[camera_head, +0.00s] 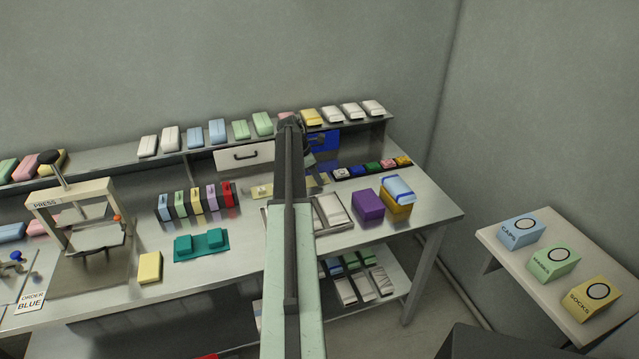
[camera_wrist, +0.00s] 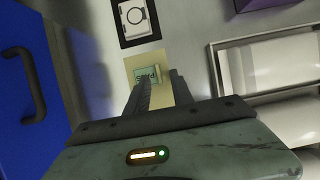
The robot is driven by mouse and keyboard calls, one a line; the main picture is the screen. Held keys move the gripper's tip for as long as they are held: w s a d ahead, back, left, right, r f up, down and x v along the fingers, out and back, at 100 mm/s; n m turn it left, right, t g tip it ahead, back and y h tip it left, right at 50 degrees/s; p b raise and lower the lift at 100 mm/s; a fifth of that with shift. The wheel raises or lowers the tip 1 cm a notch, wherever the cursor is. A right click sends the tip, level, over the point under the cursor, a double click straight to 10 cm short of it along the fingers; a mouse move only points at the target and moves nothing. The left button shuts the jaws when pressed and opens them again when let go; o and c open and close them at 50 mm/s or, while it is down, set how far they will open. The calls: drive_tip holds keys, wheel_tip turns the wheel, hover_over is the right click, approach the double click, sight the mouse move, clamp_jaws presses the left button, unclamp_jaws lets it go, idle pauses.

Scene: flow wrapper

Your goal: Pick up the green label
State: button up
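The green label (camera_wrist: 147,74) is a small square with dark print, lying on a cream pad (camera_wrist: 133,63) in the wrist view. My gripper (camera_wrist: 160,80) is open, with a gap between its two dark fingers. The fingertips are at the near side of the label, and the left one overlaps its lower edge in the picture. I cannot tell whether they touch it. In the head view, my arm hides most of the gripper, and the label cannot be made out. Part of the cream pad (camera_head: 324,179) shows just right of my arm.
A white piece with a circle (camera_wrist: 135,15) lies on a black pad beyond the label. A tray with white packs (camera_wrist: 214,70) is close on the right. The blue drawer (camera_wrist: 22,100) is on the left. In the head view, a purple block (camera_head: 367,205) stands to the right.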

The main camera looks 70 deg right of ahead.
clamp_jaws()
idle(1.2)
